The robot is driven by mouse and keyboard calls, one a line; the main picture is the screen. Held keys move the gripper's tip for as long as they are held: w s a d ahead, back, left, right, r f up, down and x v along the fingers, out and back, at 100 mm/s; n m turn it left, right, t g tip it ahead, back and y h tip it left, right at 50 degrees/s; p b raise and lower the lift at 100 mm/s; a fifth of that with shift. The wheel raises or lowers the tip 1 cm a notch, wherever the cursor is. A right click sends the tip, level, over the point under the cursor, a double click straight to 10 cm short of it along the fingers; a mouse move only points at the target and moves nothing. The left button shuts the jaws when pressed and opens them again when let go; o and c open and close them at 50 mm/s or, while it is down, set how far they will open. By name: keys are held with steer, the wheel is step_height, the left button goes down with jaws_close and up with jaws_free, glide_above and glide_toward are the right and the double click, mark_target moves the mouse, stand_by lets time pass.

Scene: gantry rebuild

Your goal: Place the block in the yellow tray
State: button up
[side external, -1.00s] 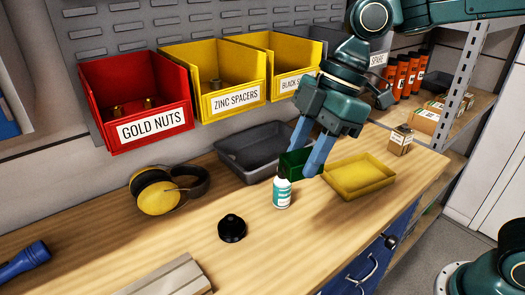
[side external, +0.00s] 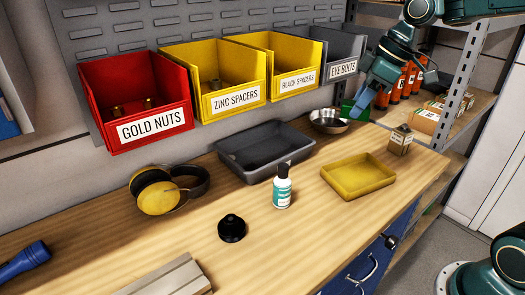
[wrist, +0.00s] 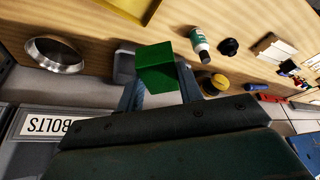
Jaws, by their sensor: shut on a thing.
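My gripper (side external: 360,106) is shut on a green block (wrist: 156,65). In the side view the block shows only partly, behind the blue fingers, above the back right of the bench near the metal bowl. In the wrist view the block sits between the two fingers and looks tilted. The shallow yellow tray (side external: 358,176) lies empty on the bench, in front of and below my gripper. A corner of the tray also shows at the top of the wrist view (wrist: 132,8).
A metal bowl (side external: 328,121) stands beside my gripper, left of it. A grey tray (side external: 265,152), a white bottle (side external: 282,187) and a small box (side external: 400,140) are around the yellow tray. Wall bins, including the grey eye bolts bin (side external: 343,70), hang behind.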

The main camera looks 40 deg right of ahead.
steer(key=s+d+m, duration=0.1)
steer(key=d+m, duration=0.1)
steer(key=d, duration=0.4)
steer(key=shift+d+t+h, duration=0.15)
steer(key=shift+t+h, duration=0.15)
glide_above(353, 177)
steer(key=s, duration=0.2)
steer(key=f, duration=1.5)
steer(key=shift+w+d+f, duration=0.25)
steer(key=shift+d+f, duration=0.05)
steer(key=shift+f, duration=0.15)
steer(key=shift+f, duration=2)
steer(key=shift+f, duration=0.15)
steer(key=o, duration=1.1)
